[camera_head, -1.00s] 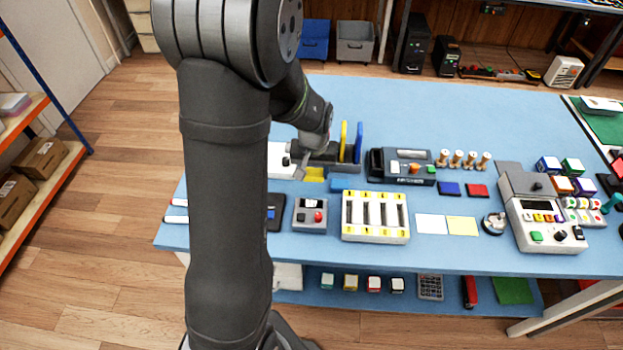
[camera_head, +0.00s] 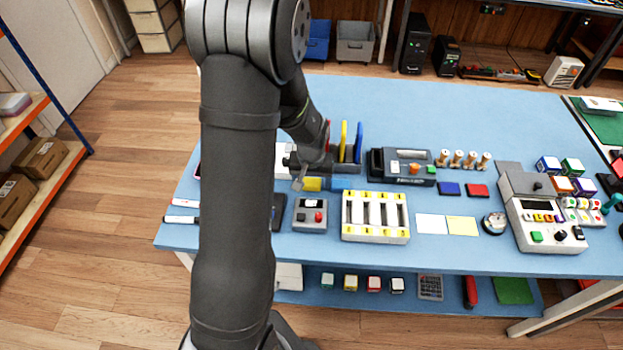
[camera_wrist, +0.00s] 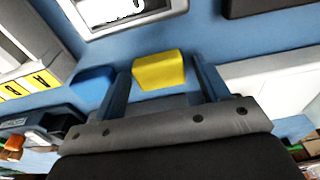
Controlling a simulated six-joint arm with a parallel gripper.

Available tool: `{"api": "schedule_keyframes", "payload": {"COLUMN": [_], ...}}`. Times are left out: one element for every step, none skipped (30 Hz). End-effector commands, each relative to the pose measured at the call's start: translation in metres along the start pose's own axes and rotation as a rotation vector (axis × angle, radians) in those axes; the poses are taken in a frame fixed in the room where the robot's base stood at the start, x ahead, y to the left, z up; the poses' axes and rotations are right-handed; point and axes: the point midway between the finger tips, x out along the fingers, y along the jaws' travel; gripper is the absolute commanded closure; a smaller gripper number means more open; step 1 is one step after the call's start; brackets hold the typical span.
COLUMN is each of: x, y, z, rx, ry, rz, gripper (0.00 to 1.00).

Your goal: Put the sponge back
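The yellow sponge (camera_head: 313,184) is near the left part of the blue bench, behind the small grey box with a red button. In the wrist view the sponge (camera_wrist: 158,70) sits between the two dark blue fingers of my gripper (camera_wrist: 160,80). The fingers flank it closely on both sides and appear to grip it. In the head view my gripper (camera_head: 301,181) is partly hidden by my arm. Whether the sponge touches the bench is hard to tell. A low blue block (camera_head: 341,184) lies just right of the sponge; it also shows in the wrist view (camera_wrist: 92,78).
The white rack with yellow labels (camera_head: 375,233) and the grey button box (camera_head: 310,215) stand in front. A grey rack with upright yellow and blue tools (camera_head: 349,166) is behind. A dark case (camera_head: 402,166) stands right. A white box (camera_wrist: 270,80) lies beside the right finger.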

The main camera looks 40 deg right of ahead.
Motion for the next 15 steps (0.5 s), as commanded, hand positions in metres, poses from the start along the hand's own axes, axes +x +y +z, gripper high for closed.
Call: {"api": "schedule_keyframes", "payload": {"x": [0.000, 0.000, 0.000, 0.000, 0.000, 0.000, 0.000, -0.001, -0.002, -0.004, -0.006, -0.010, -0.014, -0.018, -0.024], "y": [0.000, 0.000, 0.000, 0.000, 0.000, 0.000, 0.000, 0.000, 0.000, 0.000, 0.000, 0.000, 0.000, 0.000, 0.000], "z": [0.000, 0.000, 0.000, 0.000, 0.000, 0.000, 0.000, 0.000, 0.000, -0.001, -0.001, -0.001, -0.002, -0.001, -0.002], "rx": [0.000, 0.000, 0.000, 0.000, 0.000, 0.000, 0.000, 0.000, 0.000, 0.000, 0.000, 0.000, 0.000, 0.000, 0.000], "ry": [0.000, 0.000, 0.000, 0.000, 0.000, 0.000, 0.000, 0.000, 0.001, 0.001, 0.002, 0.004, 0.004, 0.003, 0.004], "rz": [0.000, 0.000, 0.000, 0.000, 0.000, 0.000, 0.000, 0.000, 0.000, 0.000, 0.000, 0.001, 0.001, 0.001, 0.001], "gripper": [0.32, 0.32, 0.32, 0.32, 0.32, 0.32, 0.32, 0.32, 0.32, 0.32, 0.32, 0.32, 0.32, 0.32, 0.32]}}
